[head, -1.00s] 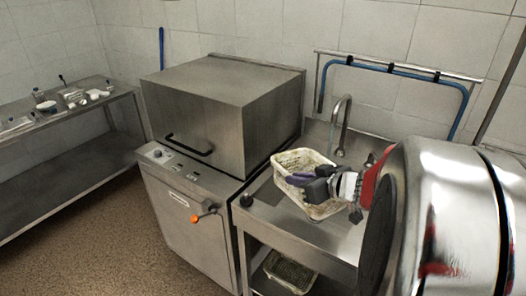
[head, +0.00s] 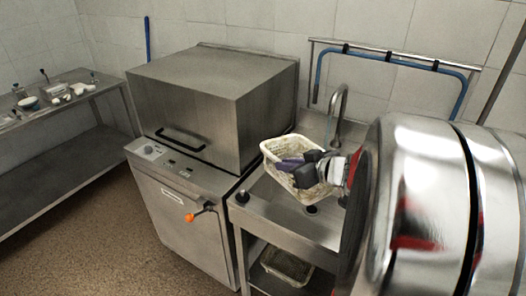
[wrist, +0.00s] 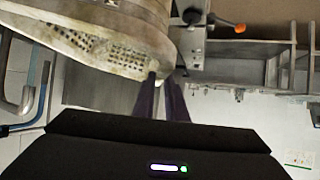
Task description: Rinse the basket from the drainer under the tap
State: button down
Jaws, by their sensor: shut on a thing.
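A cream perforated basket (head: 270,147) is held above the steel sink counter in the head view. My gripper (head: 290,164) is shut on its near wall. In the wrist view the same basket (wrist: 85,45) fills the upper left, and my gripper's two dark fingers (wrist: 160,98) reach up to its rim. The tap (head: 338,115), a tall bent steel pipe, stands behind the basket and to its right. The basket's inside is partly hidden by my gripper, and I cannot tell how far it is from the tap.
A steel hood dishwasher (head: 215,95) with a front handle stands left of the sink counter (head: 262,205). Another basket (head: 287,265) lies on the shelf below. A blue hose on a rail (head: 400,68) is at the wall behind. A side table (head: 85,90) with small items stands far left.

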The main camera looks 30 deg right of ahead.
aim_at(308, 145)
jog(key=shift+d, duration=0.1)
jog(key=shift+w+d+f, duration=0.5)
jog(key=shift+w+d, duration=0.3)
jog(key=shift+d, duration=0.7)
jog(key=shift+w+d+f, duration=0.55)
jog(key=shift+w+d, duration=0.3)
jog(key=shift+d, duration=0.65)
jog(key=shift+w+d+f, duration=0.5)
jog(key=shift+w+d, duration=0.3)
jog(key=shift+d, duration=0.7)
jog(key=shift+w+d, duration=0.4)
jog(key=shift+d, duration=0.45)
jog(key=shift+w+d, duration=0.45)
jog(key=shift+d, duration=0.35)
jog(key=shift+w+d, duration=0.4)
jog(key=shift+d, duration=0.45)
dwell(0.9)
